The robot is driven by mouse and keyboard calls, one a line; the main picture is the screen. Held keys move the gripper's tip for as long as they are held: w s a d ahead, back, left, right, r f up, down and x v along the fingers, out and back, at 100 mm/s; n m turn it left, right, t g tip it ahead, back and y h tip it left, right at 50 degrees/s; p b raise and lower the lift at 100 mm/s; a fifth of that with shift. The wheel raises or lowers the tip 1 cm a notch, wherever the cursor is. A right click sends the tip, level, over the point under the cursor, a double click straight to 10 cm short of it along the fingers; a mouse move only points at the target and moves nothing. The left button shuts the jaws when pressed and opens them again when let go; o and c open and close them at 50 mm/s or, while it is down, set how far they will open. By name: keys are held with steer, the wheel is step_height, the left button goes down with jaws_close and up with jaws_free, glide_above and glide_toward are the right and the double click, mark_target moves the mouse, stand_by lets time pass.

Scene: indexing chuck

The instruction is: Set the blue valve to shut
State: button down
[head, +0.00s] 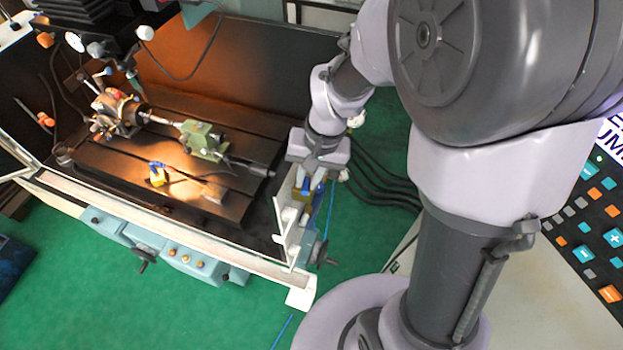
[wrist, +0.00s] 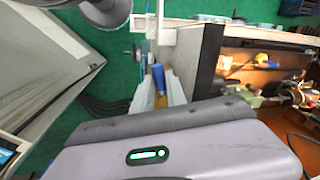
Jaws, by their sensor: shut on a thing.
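My gripper (head: 306,184) is at the right end of the machine's tray, pointing down. In the wrist view, my gripper (wrist: 160,90) is shut on the blue valve's handle (wrist: 158,76). A yellow part shows just below the blue handle. In the head view, the blue handle (head: 317,188) shows only as a small patch at the fingers. The fingers hide much of the valve, and I cannot tell its exact angle.
A second small yellow body with a blue lever (head: 157,173) stands on the slotted machine table (head: 120,165). A chuck (head: 118,110) and a green tailstock (head: 204,140) stand behind it. Dark cables (head: 385,185) lie on the green floor right of my gripper.

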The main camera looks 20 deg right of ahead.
steer(key=shift+w+a+m, duration=0.1)
steer(key=shift+a+m, duration=0.15)
steer(key=shift+m, duration=0.55)
steer(key=shift+b, duration=0.3)
steer(key=c, duration=1.3)
jaws_free()
steer(key=shift+c, duration=0.2)
steer(key=shift+d, duration=0.1)
